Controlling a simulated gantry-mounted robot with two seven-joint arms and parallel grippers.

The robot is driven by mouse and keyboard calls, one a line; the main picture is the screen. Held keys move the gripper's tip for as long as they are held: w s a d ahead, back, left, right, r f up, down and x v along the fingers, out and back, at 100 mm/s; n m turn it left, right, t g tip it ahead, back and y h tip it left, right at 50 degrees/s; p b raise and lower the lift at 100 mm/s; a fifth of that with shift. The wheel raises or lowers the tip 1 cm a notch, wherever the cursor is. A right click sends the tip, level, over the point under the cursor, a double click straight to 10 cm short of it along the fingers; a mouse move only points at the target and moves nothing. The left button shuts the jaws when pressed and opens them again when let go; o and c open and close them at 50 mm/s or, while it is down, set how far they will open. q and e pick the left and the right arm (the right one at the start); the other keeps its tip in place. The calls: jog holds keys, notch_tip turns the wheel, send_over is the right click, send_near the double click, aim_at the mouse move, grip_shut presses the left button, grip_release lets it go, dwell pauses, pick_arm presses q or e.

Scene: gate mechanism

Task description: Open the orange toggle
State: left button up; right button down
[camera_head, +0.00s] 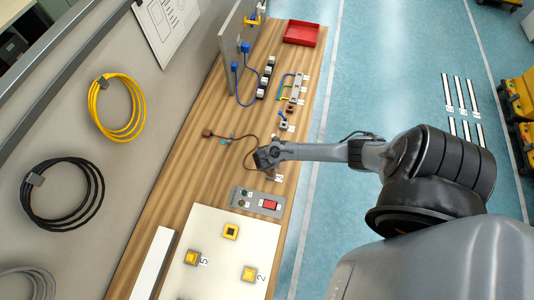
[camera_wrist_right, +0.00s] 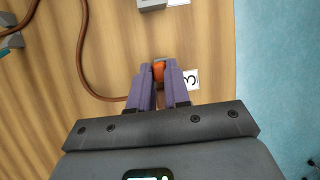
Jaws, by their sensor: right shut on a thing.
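The orange toggle (camera_wrist_right: 158,71) shows between my right gripper's fingertips in the right wrist view. Only its top part is visible; the fingers hide the rest. My right gripper (camera_wrist_right: 158,78) has its two purple fingers shut on it, close above the wooden bench. A label reading 3 lies just right of the fingers. In the head view my right gripper (camera_head: 262,158) is over the bench, and the toggle is hidden under it. My left gripper is in neither view.
A brown cable (camera_wrist_right: 84,50) curves over the bench (camera_head: 190,150) beside the gripper. A red tray (camera_head: 300,33) sits at the far end.

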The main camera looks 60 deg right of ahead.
jog(key=s+t, duration=0.2)
jog(key=shift+s+d+f+m+t+y+b, duration=0.1)
jog(key=shift+d+f+m+t+y+b, duration=0.1)
jog(key=shift+m+t+y+b, duration=0.15)
jog(key=s+t+b, duration=0.2)
jog(key=t, duration=0.1)
jog(key=shift+d+f+m, duration=0.2)
jog(key=shift+f+m, duration=0.15)
jog(key=shift+f, duration=0.05)
jog(key=shift+s+d+f+t+y, duration=0.1)
jog(key=shift+s+t+y, duration=0.2)
jog(key=shift+t, duration=0.35)
jog(key=shift+b, duration=0.3)
jog(key=c, duration=1.1)
grip_release()
